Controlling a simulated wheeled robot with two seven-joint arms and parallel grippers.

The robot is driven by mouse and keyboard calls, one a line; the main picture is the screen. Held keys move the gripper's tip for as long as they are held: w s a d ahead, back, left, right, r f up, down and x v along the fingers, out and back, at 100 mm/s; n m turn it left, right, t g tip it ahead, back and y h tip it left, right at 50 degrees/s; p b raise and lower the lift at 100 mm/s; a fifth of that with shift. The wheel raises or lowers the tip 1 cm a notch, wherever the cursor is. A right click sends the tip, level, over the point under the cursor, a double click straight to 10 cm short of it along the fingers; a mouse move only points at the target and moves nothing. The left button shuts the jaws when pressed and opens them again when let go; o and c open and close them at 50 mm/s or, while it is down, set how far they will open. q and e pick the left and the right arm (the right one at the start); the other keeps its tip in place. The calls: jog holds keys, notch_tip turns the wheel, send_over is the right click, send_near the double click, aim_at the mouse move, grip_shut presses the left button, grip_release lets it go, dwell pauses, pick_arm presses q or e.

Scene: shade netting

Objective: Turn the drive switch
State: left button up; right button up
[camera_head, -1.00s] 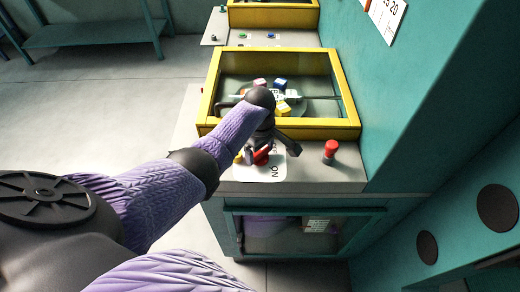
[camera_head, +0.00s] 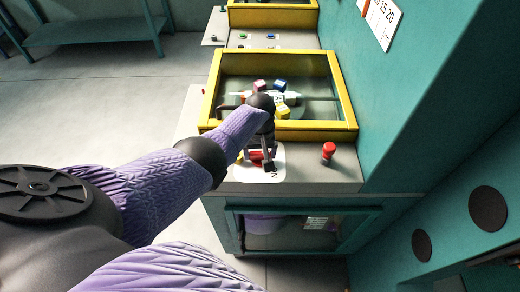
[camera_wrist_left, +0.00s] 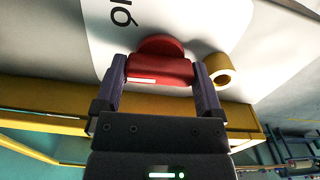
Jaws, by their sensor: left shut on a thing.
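The drive switch is a red rotary knob with a white line on its bar, set on a white label plate (camera_head: 275,174) on the front ledge of the machine. In the left wrist view my left gripper (camera_wrist_left: 160,82) is shut on the red switch (camera_wrist_left: 160,68), one finger on each end of the bar. In the head view my left gripper (camera_head: 263,160) reaches down over the switch and partly hides it. A yellow ring-shaped part (camera_wrist_left: 222,70) stands beside the switch, close to one finger. My right gripper is not in view.
A red push button (camera_head: 328,152) stands on the ledge right of the switch. Behind is a yellow-framed window (camera_head: 345,95) with colored pieces under it. A teal wall (camera_head: 430,80) rises on the right. Open floor (camera_head: 100,110) lies to the left.

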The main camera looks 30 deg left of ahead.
aim_at(260, 153)
pick_arm(q)
jog(key=m, duration=0.4)
jog(key=shift+m, duration=0.3)
jog(key=shift+m+p, duration=0.35)
jog(key=shift+m, duration=2.25)
jog(key=o, duration=1)
jog(key=shift+c, duration=0.2)
notch_tip(260, 153, up, 10)
jog(key=p, duration=0.5)
jog(key=shift+p, duration=0.35)
jog(key=shift+f, duration=0.1)
